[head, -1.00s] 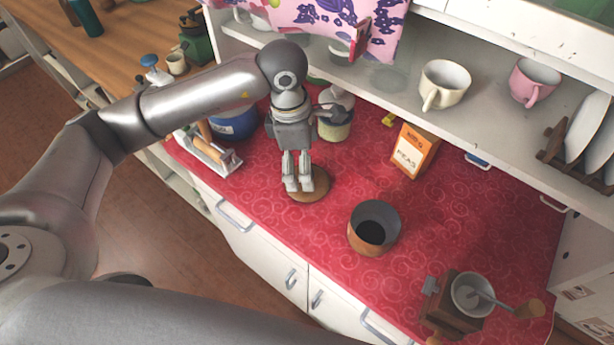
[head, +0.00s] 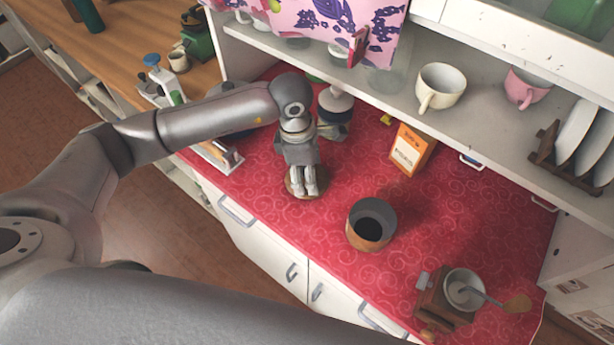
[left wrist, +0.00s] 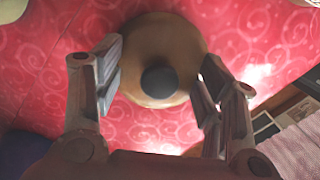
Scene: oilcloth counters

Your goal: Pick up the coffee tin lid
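The coffee tin lid (head: 324,181) is a round brown disc lying on the red oilcloth counter. In the left wrist view the lid (left wrist: 185,45) shows a dark round knob (left wrist: 159,81) in its middle. My left gripper (head: 307,191) points down over the lid and partly hides it in the head view. In the left wrist view the left gripper (left wrist: 160,80) is open, its fingers apart on either side of the knob, with nothing held. The open copper-coloured tin (head: 357,231) stands to the right of the lid. My right gripper is not in view.
A wooden coffee grinder (head: 436,303) stands at the front right. An orange carton (head: 410,150) and a pale-topped jar (head: 335,103) stand behind. A shelf (head: 400,99) with cups overhangs the back. The red counter (head: 340,185) is clear between lid and carton.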

